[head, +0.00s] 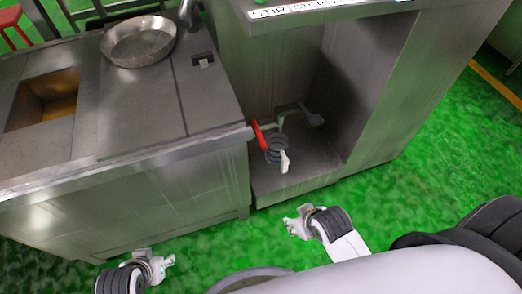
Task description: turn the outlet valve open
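The outlet valve shows as a red lever (258,136) at the left edge of the open bay in the steel cabinet. The lever stands tilted beside a grey-green pipe (286,116). Just below it is a dark ribbed round part (275,150) with a pale tip; I cannot tell exactly what this is. My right gripper (294,222) is below the bay, apart from the lever, and looks open and empty. My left gripper (160,266) is at the lower left, in front of the steel counter, far from the lever. Its finger gap is too small to tell.
A steel counter (150,200) with a sink opening and a round metal pan (138,42) stands at the left. The bay's side wall (385,90) and bottom lip (305,188) border the valve. Green floor (435,130) is free at the right.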

